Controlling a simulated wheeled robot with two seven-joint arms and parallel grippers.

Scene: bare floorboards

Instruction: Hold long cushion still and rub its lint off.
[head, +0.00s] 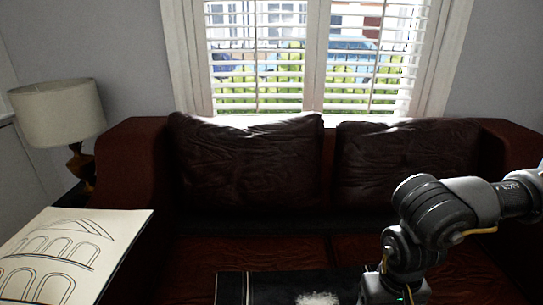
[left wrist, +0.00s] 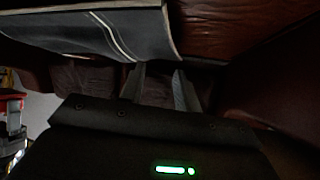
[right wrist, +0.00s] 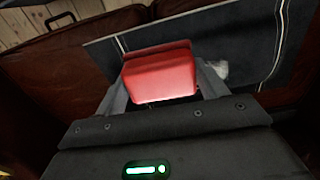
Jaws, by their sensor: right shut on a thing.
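The long cushion (head: 285,287) is dark with pale stripes and lies on the sofa seat; its lower part is cut off in the head view. A white lint patch (head: 318,298) shows on it, also in the right wrist view (right wrist: 221,70). My right gripper (right wrist: 160,82) is shut on a red block-like tool (right wrist: 158,62), over the cushion and beside the lint. Whether the tool touches the cushion is unclear. My left gripper (left wrist: 160,84) has its fingers apart with nothing between them, close to the edge of the cushion (left wrist: 90,35). It is outside the head view.
A brown leather sofa (head: 150,165) with two back cushions (head: 245,160) fills the middle. A lamp (head: 58,115) stands at the left, and a drawing of arches (head: 70,255) is at the front left. A shuttered window (head: 310,60) is behind.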

